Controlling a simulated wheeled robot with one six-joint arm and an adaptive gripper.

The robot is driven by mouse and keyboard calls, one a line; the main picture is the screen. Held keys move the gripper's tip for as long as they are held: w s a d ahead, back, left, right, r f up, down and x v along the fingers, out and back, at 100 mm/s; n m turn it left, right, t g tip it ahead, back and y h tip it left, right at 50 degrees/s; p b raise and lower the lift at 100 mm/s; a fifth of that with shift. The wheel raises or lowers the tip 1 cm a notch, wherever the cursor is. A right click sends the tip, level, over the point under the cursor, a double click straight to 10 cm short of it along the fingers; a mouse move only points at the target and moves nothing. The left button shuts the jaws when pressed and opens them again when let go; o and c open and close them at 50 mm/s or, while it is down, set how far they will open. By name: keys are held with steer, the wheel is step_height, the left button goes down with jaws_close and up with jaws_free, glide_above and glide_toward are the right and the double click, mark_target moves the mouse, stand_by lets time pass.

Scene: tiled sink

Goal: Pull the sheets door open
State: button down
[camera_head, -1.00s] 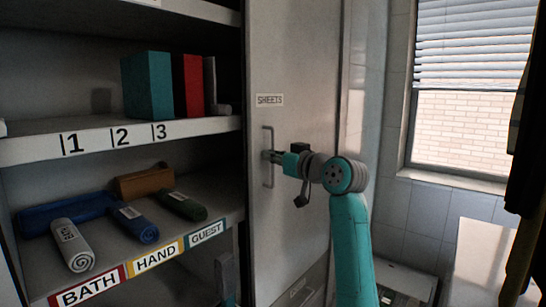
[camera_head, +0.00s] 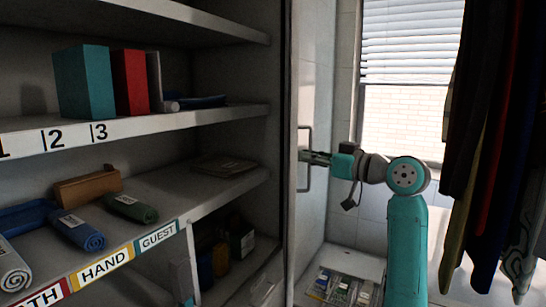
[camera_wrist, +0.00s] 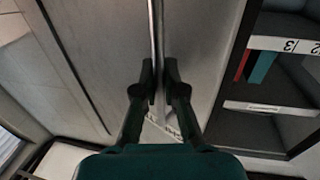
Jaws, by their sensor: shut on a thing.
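The sheets door (camera_head: 313,80) is a tall pale panel, seen at a steep angle in the head view. It stands open, swung away from the shelves. Its upright bar handle (camera_head: 309,133) is on the face turned to the right. My gripper (camera_head: 308,157) is shut on the handle at about mid-height, reaching in from the right. In the wrist view, the handle (camera_wrist: 155,25) runs between the two dark fingers of my gripper (camera_wrist: 159,78). The fingertips hide part of the bar. The sheets label cannot be read now.
Shelves (camera_head: 240,115) at the left hold books (camera_head: 84,83), rolled towels (camera_head: 78,230) and a brown folded item (camera_head: 225,166). Dark clothes (camera_head: 490,130) hang at the right. A tray of small items (camera_head: 343,288) is low behind my arm. A window (camera_head: 405,110) is at the back.

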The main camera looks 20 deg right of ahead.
steer(key=s+d, duration=0.2)
steer(key=d, duration=0.5)
steer(key=c, duration=1.2)
jaws_free()
steer(key=shift+c, duration=0.2)
steer(key=shift+r, duration=0.15)
